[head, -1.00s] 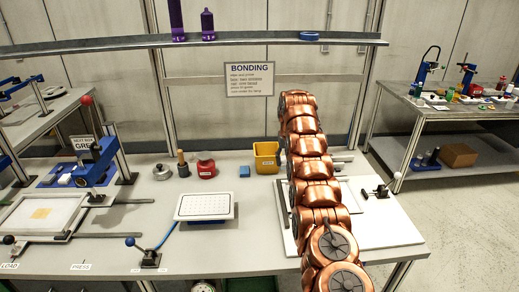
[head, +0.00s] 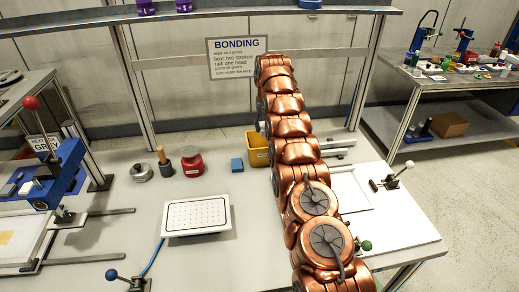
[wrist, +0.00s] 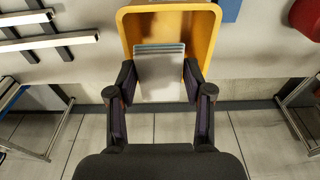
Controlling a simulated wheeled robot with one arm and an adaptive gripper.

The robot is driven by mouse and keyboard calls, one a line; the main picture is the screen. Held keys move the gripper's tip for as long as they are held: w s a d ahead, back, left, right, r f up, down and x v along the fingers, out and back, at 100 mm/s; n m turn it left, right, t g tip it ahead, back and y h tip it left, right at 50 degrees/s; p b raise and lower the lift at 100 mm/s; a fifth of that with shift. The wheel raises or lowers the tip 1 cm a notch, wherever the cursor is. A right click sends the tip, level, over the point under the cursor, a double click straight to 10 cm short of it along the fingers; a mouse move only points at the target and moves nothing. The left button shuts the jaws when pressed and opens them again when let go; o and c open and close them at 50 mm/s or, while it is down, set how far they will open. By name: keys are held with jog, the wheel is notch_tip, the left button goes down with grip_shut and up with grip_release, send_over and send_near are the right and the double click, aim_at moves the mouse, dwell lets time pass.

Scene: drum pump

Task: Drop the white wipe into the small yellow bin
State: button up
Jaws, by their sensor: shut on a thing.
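The small yellow bin (head: 257,157) stands on the bench in the head view, its right side hidden by my copper arm. In the wrist view the bin (wrist: 211,38) is at the top, its open mouth facing the camera. My gripper (wrist: 159,75) is shut on the white wipe (wrist: 160,80), a pale folded piece between the two dark fingers. The wipe overlaps the bin's opening in the wrist view; I cannot tell how far above or inside the rim it is. In the head view the gripper and wipe are hidden behind my arm or too small to make out.
A blue block (head: 237,165) and a red jar (head: 192,162) stand left of the bin. A white perforated plate (head: 197,217) lies in front. Light rails (head: 338,145) lie right of the bin. A shelf (head: 240,12) runs above the bench.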

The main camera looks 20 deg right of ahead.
jog(key=shift+f, duration=2.5)
jog(key=o, duration=1.2)
jog(key=shift+r, duration=0.1)
jog(key=r, duration=0.7)
jog(key=shift+s, duration=0.4)
jog(key=shift+a+r, duration=0.1)
jog(key=shift+r, duration=0.05)
